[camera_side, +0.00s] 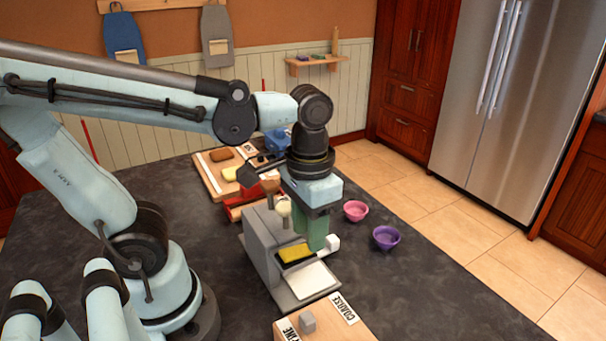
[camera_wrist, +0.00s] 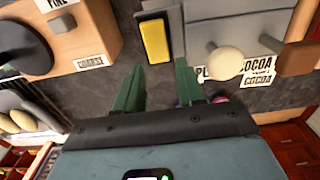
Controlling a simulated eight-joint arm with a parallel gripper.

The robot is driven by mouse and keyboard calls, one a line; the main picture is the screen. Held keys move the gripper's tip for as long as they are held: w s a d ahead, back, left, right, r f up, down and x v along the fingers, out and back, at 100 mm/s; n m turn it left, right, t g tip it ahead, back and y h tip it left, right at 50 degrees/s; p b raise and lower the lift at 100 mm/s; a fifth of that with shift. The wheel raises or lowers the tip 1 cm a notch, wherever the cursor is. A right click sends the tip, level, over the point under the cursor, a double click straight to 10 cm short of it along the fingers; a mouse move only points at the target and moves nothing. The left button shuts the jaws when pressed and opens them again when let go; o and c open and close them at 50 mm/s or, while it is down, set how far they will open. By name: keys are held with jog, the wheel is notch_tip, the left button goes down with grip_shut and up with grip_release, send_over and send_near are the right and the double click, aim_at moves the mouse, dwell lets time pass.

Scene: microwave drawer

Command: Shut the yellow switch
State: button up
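The yellow switch (camera_side: 296,253) is a small yellow block in a dark frame on the front of a grey machine (camera_side: 262,246), above a white pad (camera_side: 313,281). The yellow switch also shows in the wrist view (camera_wrist: 155,41), near the top centre. My gripper (camera_side: 318,246) points down beside the switch, on its right side in the side view. In the wrist view my gripper (camera_wrist: 159,66) has its two green fingers apart with nothing between them, and their tips lie just below the switch. I cannot tell whether the fingers touch the machine.
Cream and brown knobs (camera_wrist: 226,61) stick out of the machine beside the switch. A wooden box (camera_side: 322,322) labelled COARSE stands in front. Pink (camera_side: 355,210) and purple (camera_side: 386,237) bowls stand to the right. A wooden board (camera_side: 213,175) lies behind. The right front counter is clear.

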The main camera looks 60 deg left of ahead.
jog(key=shift+f, duration=1)
grip_shut()
jog(key=shift+s, duration=0.1)
jog(key=shift+s+r+t, duration=0.15)
jog(key=shift+s+t, duration=0.1)
jog(key=shift+t, duration=0.65)
jog(key=shift+s+r+t, duration=0.15)
jog(key=shift+s+t, duration=0.05)
jog(key=shift+t, duration=0.7)
